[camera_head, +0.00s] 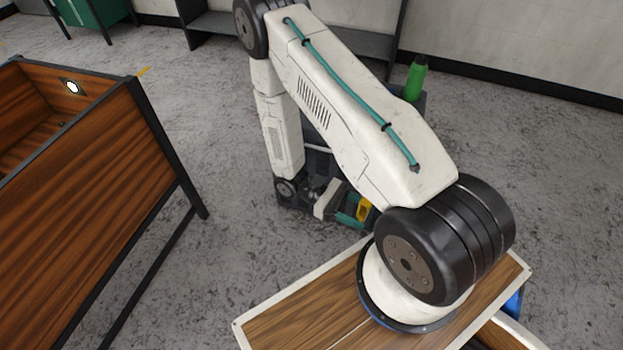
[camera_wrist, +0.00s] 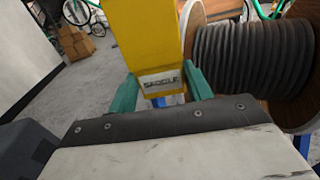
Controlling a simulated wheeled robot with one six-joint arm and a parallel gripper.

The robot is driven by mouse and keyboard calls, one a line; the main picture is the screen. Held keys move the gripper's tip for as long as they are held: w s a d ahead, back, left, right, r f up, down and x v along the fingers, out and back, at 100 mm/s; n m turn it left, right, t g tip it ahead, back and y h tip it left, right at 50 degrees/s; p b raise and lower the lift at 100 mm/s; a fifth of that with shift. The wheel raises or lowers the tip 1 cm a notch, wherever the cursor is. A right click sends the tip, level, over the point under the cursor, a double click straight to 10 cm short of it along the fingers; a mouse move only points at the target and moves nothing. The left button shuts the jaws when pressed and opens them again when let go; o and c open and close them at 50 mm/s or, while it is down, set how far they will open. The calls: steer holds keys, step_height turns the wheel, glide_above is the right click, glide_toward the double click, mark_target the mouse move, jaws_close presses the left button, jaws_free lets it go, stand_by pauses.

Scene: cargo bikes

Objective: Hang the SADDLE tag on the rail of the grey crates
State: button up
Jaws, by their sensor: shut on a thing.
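The SADDLE tag is a yellow piece (camera_wrist: 145,35) with a pale label reading SADDLE at its lower end. In the wrist view it stands between the two teal fingers of my gripper (camera_wrist: 162,88), which are shut on it. In the head view a small yellow part of the tag (camera_head: 364,209) shows by my gripper (camera_head: 345,212), low behind my arm. A dark grey box (camera_head: 415,108) is partly hidden behind my arm; I cannot tell whether it is one of the grey crates. No rail can be made out.
A wooden spool wound with black cable (camera_wrist: 250,65) stands close at right in the wrist view. Cardboard boxes (camera_wrist: 75,43) and bicycle wheels lie beyond. In the head view, a green bottle (camera_head: 416,78) stands by the dark box, and a wooden cargo box (camera_head: 90,190) is at left.

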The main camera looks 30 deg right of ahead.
steer(key=w+d+f+n+t+h, duration=0.75)
steer(key=w+n+t+h, duration=0.2)
steer(key=w+t, duration=0.25)
steer(key=w+a+f+n+t+y, duration=0.25)
steer(key=w+f+n+t, duration=0.2)
steer(key=w+t, duration=0.3)
steer(key=w+a+f+n+t+y, duration=0.1)
steer(key=w+a+f+n+t, duration=0.25)
steer(key=w+n+t, duration=0.35)
steer(key=x, duration=0.9)
steer(key=shift+s+d+m, duration=0.2)
steer(key=shift+d+m, duration=0.2)
steer(key=shift+f+t, duration=0.25)
steer(key=shift+f, duration=0.55)
steer(key=shift+c, duration=0.3)
